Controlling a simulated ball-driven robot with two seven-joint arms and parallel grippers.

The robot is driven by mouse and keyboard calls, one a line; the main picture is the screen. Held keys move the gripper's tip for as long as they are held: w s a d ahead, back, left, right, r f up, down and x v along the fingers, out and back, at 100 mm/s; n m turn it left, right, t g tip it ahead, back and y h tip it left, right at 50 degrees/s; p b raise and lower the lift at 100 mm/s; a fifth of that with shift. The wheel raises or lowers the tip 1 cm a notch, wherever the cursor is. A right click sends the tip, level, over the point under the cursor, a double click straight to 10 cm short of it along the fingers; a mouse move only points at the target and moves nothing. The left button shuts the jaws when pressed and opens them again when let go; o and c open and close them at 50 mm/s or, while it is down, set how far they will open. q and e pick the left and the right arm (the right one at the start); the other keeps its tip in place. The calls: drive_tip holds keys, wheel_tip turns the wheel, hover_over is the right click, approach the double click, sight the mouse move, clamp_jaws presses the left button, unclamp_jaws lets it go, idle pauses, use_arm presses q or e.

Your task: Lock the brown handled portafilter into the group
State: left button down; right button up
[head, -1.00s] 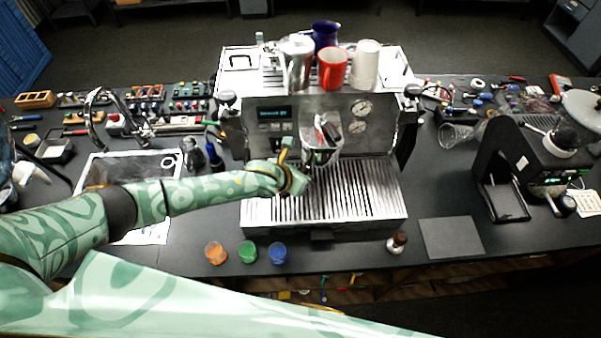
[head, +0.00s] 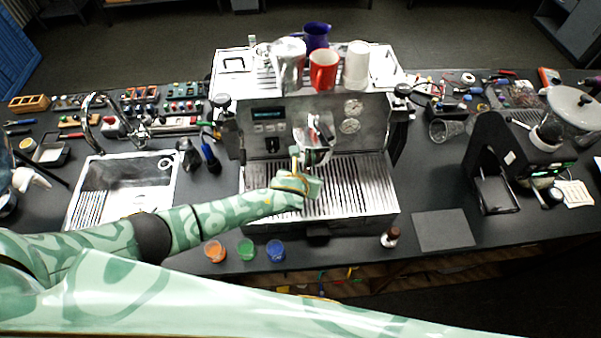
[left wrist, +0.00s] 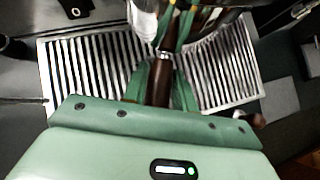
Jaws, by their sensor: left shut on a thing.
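The brown handle of the portafilter (left wrist: 161,82) runs between the fingers of my left gripper (left wrist: 160,88) in the left wrist view. The gripper is shut on this handle. In the head view my left gripper (head: 308,184) is in front of the espresso machine (head: 255,150), just below the group (head: 317,152) and above the drip tray (head: 350,190). The portafilter's head is up at the group, but whether its lugs are seated cannot be seen. My right gripper is not in view.
Orange, green and blue cups (head: 245,250) stand in front of the machine. A small brown-topped object (head: 390,236) and a grey mat (head: 443,230) lie at the front right. A grinder (head: 510,160) stands right, a sink (head: 125,188) left. A red mug (head: 323,70) is on top.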

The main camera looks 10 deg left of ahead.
use_arm(q)
drive_tip(key=shift+w+d+r+n+y+b, duration=0.1)
drive_tip(key=shift+d+n+y+b, duration=0.1)
drive_tip(key=shift+d+n+y, duration=0.85)
drive_tip(key=shift+w+d+n+y+b, duration=0.1)
drive_tip(key=shift+d+n+y+b, duration=0.1)
drive_tip(key=shift+d+n+y, duration=0.85)
drive_tip(key=c, duration=1)
unclamp_jaws()
drive_tip(key=shift+a+n+h, duration=0.3)
drive_tip(key=shift+a, duration=0.05)
drive_tip(key=shift+c, duration=0.2)
drive_tip(key=shift+s, duration=0.1)
